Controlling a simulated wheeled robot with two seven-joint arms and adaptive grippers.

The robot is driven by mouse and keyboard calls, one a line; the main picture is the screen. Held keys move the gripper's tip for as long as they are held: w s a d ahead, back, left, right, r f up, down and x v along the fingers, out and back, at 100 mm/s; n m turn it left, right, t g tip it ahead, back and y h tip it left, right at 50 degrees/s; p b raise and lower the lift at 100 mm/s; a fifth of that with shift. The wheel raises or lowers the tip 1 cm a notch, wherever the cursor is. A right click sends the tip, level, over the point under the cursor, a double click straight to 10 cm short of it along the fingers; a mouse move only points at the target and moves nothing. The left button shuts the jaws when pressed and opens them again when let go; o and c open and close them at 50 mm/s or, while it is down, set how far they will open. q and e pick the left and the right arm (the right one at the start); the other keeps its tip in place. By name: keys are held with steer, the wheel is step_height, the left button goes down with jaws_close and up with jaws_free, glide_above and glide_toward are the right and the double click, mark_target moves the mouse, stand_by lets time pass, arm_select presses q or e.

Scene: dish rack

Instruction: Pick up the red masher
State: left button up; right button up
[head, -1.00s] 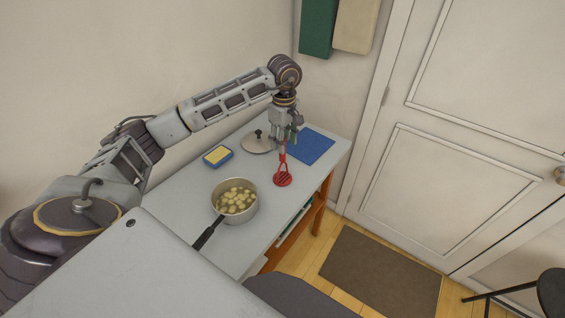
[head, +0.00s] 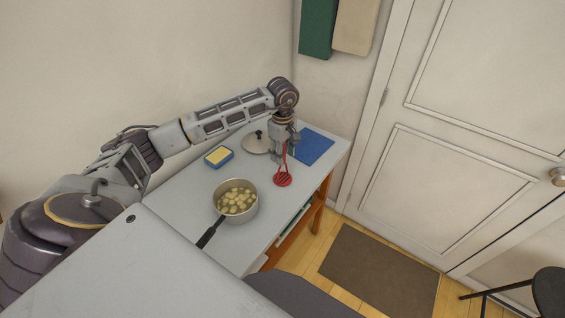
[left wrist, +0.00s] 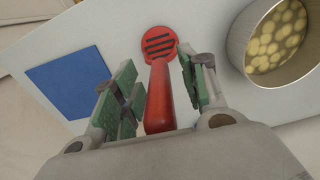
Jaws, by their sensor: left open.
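The red masher (head: 283,179) lies on the table near its right edge, with its slotted head toward the front. In the left wrist view the masher (left wrist: 160,92) has its handle running between the two green-padded fingers. My left gripper (head: 284,158) is open and points down over the handle. In the left wrist view the gripper (left wrist: 155,85) has a finger on each side of the handle, with small visible gaps. The handle's near end is partly hidden by the gripper body. My right gripper is not in view.
A pot of potato pieces (head: 236,203) stands to the front left, its dark handle pointing toward me. A blue and yellow sponge (head: 218,156), a pot lid (head: 256,145) and a blue cloth (head: 312,148) lie nearby. The table's right edge (head: 318,187) is close to the masher.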

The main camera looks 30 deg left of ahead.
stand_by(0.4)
arm_select(q)
steer(key=c, duration=0.4)
jaws_close()
steer(key=shift+r, duration=0.1)
step_height(320, 180, up, 9)
steer(key=shift+f+b, duration=0.15)
steer(key=shift+b, duration=0.9)
steer(key=shift+r, duration=0.55)
